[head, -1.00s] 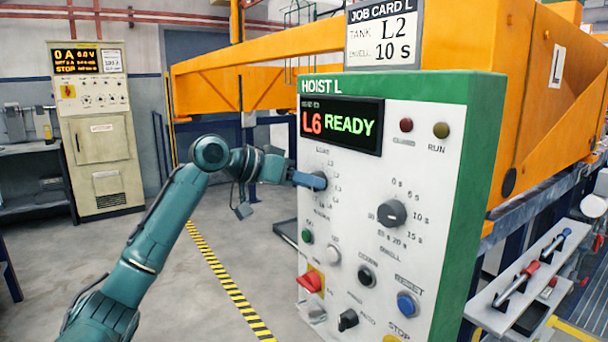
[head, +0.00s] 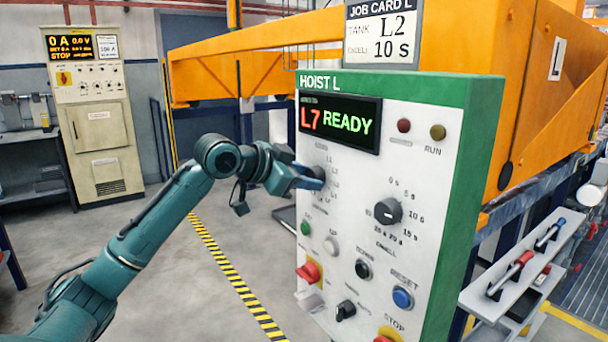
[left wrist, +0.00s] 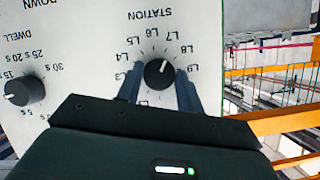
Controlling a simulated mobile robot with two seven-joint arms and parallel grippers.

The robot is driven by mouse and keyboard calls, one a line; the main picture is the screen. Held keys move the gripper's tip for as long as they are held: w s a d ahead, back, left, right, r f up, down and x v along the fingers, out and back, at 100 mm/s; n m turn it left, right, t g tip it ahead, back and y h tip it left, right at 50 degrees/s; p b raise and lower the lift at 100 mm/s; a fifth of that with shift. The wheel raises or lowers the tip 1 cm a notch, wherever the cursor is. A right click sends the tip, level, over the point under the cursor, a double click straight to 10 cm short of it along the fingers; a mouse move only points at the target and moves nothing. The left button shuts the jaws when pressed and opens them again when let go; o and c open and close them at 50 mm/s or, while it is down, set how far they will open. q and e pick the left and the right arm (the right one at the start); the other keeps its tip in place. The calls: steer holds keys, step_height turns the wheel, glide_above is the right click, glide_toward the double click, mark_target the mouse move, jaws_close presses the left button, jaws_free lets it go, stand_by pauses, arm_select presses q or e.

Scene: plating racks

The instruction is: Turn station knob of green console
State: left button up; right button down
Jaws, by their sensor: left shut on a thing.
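The green console (head: 462,150) has a white front panel headed HOIST L. Its display (head: 340,124) reads L7 READY. In the left wrist view the black station knob (left wrist: 158,75) sits under the word STATION, and its white mark points toward L7 on the printed ring of labels. My left gripper (head: 312,180) is at the knob, with one finger on each side of it in the left wrist view, shut on it. In the head view the gripper largely hides the knob. My right gripper is not in view.
The job card (head: 382,35) above the console reads TANK L2, 10 s. The dwell knob (head: 388,211) and several buttons, including a blue one (head: 402,298), are on the same panel. A beige cabinet (head: 100,150) stands at the back left. Open floor lies left of the console.

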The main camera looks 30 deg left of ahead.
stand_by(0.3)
arm_select(q)
steer(key=o, duration=1)
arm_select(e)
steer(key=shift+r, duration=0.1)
arm_select(q)
steer(key=b+v, duration=0.4)
steer(key=v, duration=0.9)
steer(key=shift+s+b, duration=0.1)
steer(key=shift+b, duration=0.2)
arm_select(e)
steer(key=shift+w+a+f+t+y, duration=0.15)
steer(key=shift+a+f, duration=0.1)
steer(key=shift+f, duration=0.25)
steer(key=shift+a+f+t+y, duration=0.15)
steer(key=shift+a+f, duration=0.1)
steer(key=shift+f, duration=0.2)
arm_select(q)
steer(key=shift+r, duration=0.1)
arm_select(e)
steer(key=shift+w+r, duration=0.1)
